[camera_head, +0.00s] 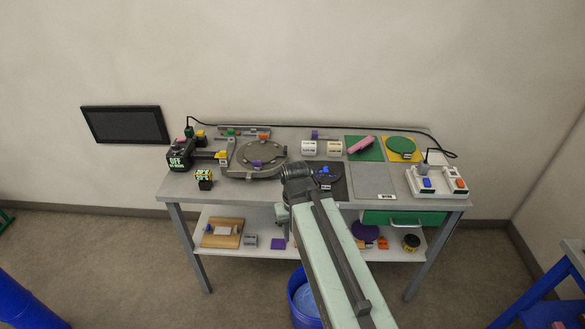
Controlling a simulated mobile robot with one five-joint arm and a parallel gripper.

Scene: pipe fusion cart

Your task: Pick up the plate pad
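I cannot tell for sure which thing is the plate pad. A round green disc (401,146) lies on a yellow square mat (411,157) at the back right of the cart top. A pink block (361,144) lies on a green square mat (366,155) just left of it. My arm reaches up from the bottom to the front edge of the cart. My gripper (282,213) is small and mostly hidden by the arm; its fingers do not show clearly. It is in front of and left of both mats, apart from them.
A round grey plate machine (254,171) stands left of my arm, with a black OFF box (180,156) beyond. A bare grey mat (371,180) lies right of my arm, and a white switch box (436,182) stands at the right end. A cable runs along the back.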

